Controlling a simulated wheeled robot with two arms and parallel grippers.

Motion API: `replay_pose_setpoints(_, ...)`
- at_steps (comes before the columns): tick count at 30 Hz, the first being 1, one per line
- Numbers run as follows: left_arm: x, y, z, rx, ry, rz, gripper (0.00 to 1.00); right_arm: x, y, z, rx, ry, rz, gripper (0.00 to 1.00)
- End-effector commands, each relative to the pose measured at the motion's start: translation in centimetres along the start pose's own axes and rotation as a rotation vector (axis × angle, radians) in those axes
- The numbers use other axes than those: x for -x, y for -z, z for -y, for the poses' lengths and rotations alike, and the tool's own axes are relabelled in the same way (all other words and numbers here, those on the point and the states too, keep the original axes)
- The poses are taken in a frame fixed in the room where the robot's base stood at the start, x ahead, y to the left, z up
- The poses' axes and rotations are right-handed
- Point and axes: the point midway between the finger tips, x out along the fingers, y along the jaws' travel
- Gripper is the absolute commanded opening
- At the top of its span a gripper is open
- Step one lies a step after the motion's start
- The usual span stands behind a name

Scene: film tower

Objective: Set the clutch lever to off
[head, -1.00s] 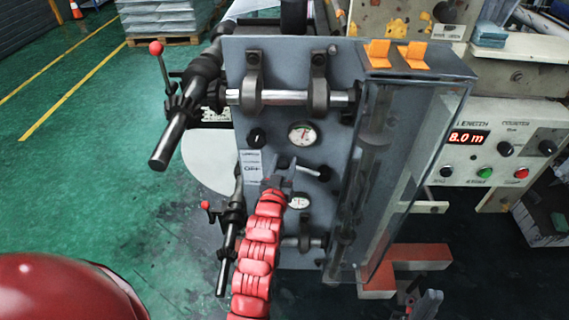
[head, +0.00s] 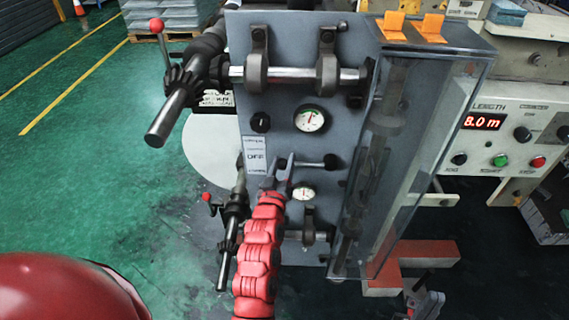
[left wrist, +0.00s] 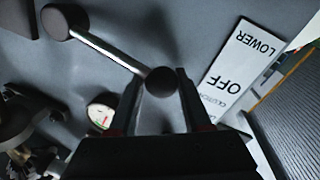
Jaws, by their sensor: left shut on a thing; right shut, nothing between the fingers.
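The clutch lever (head: 314,163) is a short metal rod on the grey panel, with a dark pivot at its right end in the head view. It lies about level, pointing left toward the white label (head: 255,156) that reads OFF. My left gripper (head: 281,166) is shut on the lever's free end. In the left wrist view the lever (left wrist: 105,50) runs to a dark ball knob between the fingers (left wrist: 160,84), with the OFF label (left wrist: 236,72) beside them. My right gripper (head: 424,284) is at the lower right, shut and empty, apart from the panel.
Two gauges (head: 309,119) sit on the panel near the lever. Rollers (head: 290,75) stick out above, and red-knobbed handles (head: 157,26) stand at the left edge. A clear guard (head: 425,160) stands at the right, with a control box (head: 497,140) beyond. Green floor is open at left.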

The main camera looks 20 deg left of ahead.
Motion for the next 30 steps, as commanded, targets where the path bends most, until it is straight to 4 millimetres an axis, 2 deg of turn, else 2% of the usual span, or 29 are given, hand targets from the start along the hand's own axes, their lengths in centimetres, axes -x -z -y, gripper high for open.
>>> replay_pose_setpoints(1,0.1,-1.2,0.4,0.024,0.000,0.008,0.00,0.8,-0.1,0.0,0.000,0.000,0.000,0.00)
replay_pose_setpoints(4,0.1,-1.6,0.6,0.066,-0.001,0.000,0.00,1.3,-0.2,0.1,0.000,0.000,0.000,0.00)
replay_pose_setpoints(23,0.1,-1.9,0.7,0.131,-0.003,-0.012,0.00,1.9,-0.3,0.1,0.000,0.000,0.000,0.00)
replay_pose_setpoints(24,0.1,-1.9,0.7,0.131,-0.003,-0.012,0.51,1.9,-0.3,0.1,0.000,0.000,0.000,0.00)
replay_pose_setpoints(28,0.1,-1.9,0.7,0.132,-0.003,-0.015,0.74,1.9,-0.3,0.1,0.000,0.000,0.000,0.00)
replay_pose_setpoints(30,0.1,-1.8,0.8,0.132,-0.003,-0.016,0.76,1.9,-0.3,0.1,0.000,0.000,0.000,0.00)
